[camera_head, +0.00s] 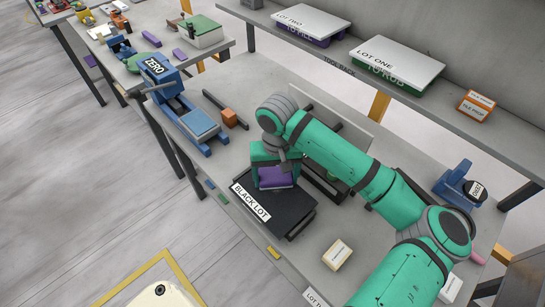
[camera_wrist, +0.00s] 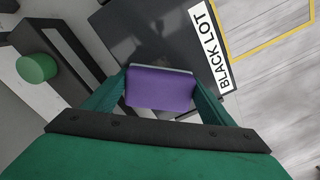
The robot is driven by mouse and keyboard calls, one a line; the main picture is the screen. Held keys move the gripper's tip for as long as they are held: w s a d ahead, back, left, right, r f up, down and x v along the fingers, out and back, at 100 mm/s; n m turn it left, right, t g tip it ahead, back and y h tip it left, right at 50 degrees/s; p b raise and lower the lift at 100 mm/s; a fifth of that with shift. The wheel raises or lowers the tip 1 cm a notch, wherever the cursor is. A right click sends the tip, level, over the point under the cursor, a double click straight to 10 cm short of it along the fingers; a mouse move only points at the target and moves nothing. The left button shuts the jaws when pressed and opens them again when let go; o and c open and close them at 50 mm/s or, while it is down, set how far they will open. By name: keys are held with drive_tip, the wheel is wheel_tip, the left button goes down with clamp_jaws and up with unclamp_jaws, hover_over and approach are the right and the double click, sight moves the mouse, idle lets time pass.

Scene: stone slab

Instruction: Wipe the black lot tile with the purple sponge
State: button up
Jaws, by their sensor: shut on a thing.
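The black lot tile (camera_head: 293,214) is a dark square slab on the grey bench, with a white "BLACK LOT" label along its left edge; it also shows in the wrist view (camera_wrist: 140,30). My green gripper (camera_head: 268,172) is over the tile's far part. It is shut on the purple sponge (camera_head: 276,178), which sits between the two fingers in the wrist view (camera_wrist: 160,90). The sponge is over the tile; whether it touches the surface I cannot tell. My gripper and arm hide part of the tile's far side.
A blue press marked "ZERO" (camera_head: 157,68) and an orange block (camera_head: 229,117) stand beyond the tile. A cream block (camera_head: 337,254) lies near it. A dark tray with a green round thing (camera_wrist: 37,68) lies beside the tile. A shelf (camera_head: 400,88) runs along the back.

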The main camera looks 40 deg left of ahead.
drive_tip(key=shift+s+d, duration=0.15)
drive_tip(key=shift+d, duration=1)
drive_tip(key=shift+d+r, duration=0.15)
drive_tip(key=shift+d, duration=0.05)
drive_tip(key=shift+a, duration=0.9)
drive_tip(key=shift+a+f, duration=0.2)
drive_tip(key=shift+a, duration=0.05)
drive_tip(key=shift+a+r, duration=0.2)
drive_tip(key=shift+a, duration=0.15)
drive_tip(key=shift+a+f, duration=0.1)
drive_tip(key=shift+a, duration=0.65)
drive_tip(key=shift+w+r, duration=0.25)
drive_tip(key=shift+r, duration=3.7)
drive_tip(key=shift+d, duration=0.1)
